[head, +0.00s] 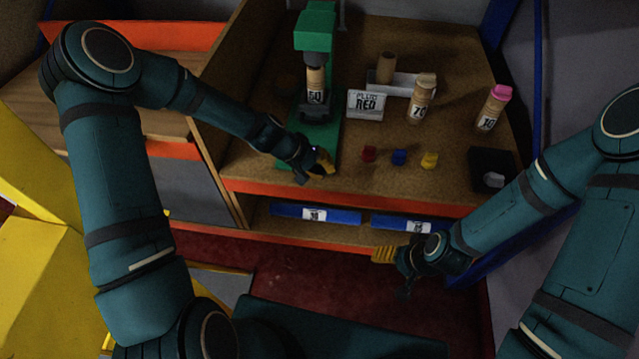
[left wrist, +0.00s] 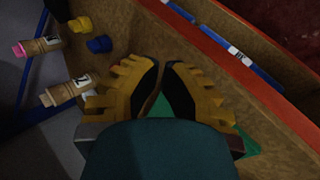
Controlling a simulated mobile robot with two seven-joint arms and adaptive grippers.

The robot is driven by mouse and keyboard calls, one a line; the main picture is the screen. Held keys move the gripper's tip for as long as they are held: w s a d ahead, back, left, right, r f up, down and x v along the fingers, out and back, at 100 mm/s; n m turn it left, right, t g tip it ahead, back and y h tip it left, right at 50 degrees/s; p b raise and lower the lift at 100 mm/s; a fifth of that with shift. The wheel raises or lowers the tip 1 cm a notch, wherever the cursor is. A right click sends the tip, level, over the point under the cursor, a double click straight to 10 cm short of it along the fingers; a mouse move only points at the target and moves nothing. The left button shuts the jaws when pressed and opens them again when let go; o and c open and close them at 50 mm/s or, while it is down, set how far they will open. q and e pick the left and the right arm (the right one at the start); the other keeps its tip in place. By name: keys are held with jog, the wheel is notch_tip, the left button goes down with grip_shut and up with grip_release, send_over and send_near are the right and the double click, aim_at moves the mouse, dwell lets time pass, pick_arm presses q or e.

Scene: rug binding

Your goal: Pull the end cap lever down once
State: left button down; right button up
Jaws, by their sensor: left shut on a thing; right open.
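The green press (head: 314,32) stands at the back left of the bench. A tan tube marked 50 (head: 316,80) stands upright under its dark press head. I cannot clearly make out the end cap lever; a thin upright piece (head: 343,12) shows beside the press top. My left gripper (head: 322,166) is low at the front of the press's green base, by the bench's front edge. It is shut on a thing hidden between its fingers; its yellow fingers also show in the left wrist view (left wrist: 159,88). My right gripper (head: 392,262) is open and empty, in front of the bench.
Red (head: 369,153), blue (head: 399,157) and yellow (head: 429,160) caps lie on the bench. A RED sign (head: 365,104), a tube marked 70 (head: 421,98) and a pink-capped tube (head: 493,108) stand behind. A black box (head: 493,160) is at right. Blue bins (head: 345,216) sit below.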

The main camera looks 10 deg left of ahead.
pick_arm(q)
jog(key=shift+s+f+y, duration=0.15)
jog(key=shift+s+f, duration=0.25)
jog(key=shift+s, duration=0.2)
jog(key=shift+s+f+y, duration=0.15)
jog(key=shift+s+f, duration=0.25)
jog(key=shift+s, duration=0.2)
jog(key=s+f+m+y, duration=0.1)
jog(key=s+f, duration=0.2)
jog(key=s, duration=0.4)
jog(key=s+d+f+y, duration=0.1)
jog(key=s+f+y, duration=0.1)
jog(key=s, duration=0.6)
jog(key=shift+f+m+g, duration=0.3)
jog(key=shift+f+m, duration=0.1)
jog(key=shift+f, duration=0.4)
jog(key=shift+d, duration=0.1)
